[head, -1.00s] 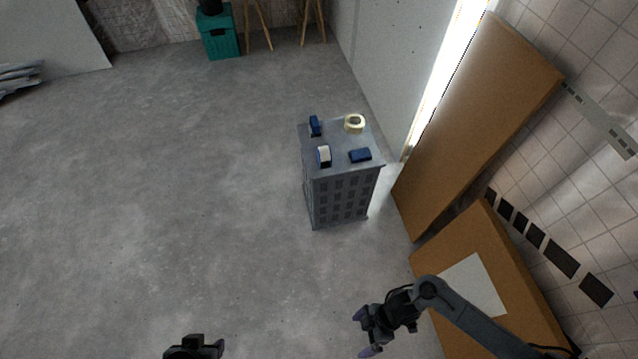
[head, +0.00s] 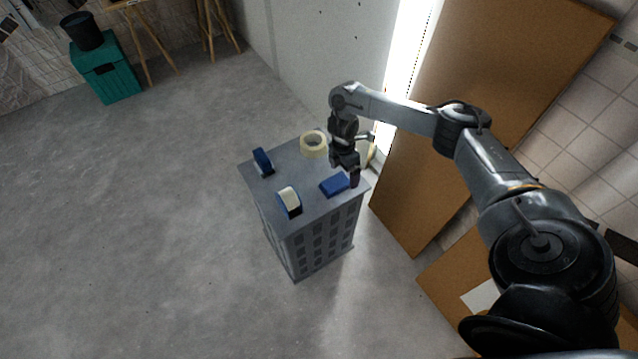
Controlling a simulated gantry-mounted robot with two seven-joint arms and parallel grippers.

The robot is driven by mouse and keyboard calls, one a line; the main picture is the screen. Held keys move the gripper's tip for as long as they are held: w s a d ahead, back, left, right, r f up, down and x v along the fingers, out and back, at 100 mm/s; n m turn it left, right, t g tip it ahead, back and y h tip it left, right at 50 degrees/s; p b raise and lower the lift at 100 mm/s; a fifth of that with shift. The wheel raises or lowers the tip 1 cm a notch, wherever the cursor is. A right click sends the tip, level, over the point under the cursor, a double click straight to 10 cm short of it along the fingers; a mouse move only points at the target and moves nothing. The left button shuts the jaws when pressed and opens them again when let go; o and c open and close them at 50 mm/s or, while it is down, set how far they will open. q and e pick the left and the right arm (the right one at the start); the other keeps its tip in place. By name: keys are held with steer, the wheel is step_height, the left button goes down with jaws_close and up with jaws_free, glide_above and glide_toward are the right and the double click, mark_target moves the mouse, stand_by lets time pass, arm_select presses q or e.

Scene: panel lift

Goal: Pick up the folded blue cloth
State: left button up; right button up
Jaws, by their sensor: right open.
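The folded blue cloth (head: 334,185) lies flat near the right front edge of the top of a grey crate-like stand (head: 312,204). My right gripper (head: 350,180) points down at the cloth's right end, close to it. The jaws are open, and the fingers partly overlap the cloth's right side in the picture. I cannot tell whether they touch it. My left gripper does not show.
On the same stand are a cream tape roll (head: 313,143), a blue item (head: 262,161) and a blue-and-white item (head: 289,201). Brown boards (head: 480,90) lean at the right. The floor at left is clear. A teal box (head: 107,75) stands at the back.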

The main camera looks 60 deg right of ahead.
mark_target(335, 182)
steer(key=shift+t, duration=0.6)
steer(key=w+f+b, duration=0.1)
steer(key=b, duration=0.1)
steer(key=w+d+f+b, duration=0.1)
steer(key=w+f+b, duration=0.1)
steer(key=b, duration=0.1)
steer(key=shift+w+f+b, duration=0.1)
steer(key=shift+f+b, duration=0.2)
steer(key=shift+w+f, duration=0.1)
steer(key=shift+f, duration=0.4)
steer(key=f+b, duration=0.1)
steer(key=f, duration=0.1)
steer(key=f+b, duration=0.1)
steer(key=f, duration=0.1)
steer(key=shift+a+f+b, duration=0.2)
steer(key=shift+f+b, duration=0.2)
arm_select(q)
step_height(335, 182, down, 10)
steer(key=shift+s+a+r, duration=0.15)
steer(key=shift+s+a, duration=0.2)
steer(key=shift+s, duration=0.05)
arm_select(e)
steer(key=c, duration=1.1)
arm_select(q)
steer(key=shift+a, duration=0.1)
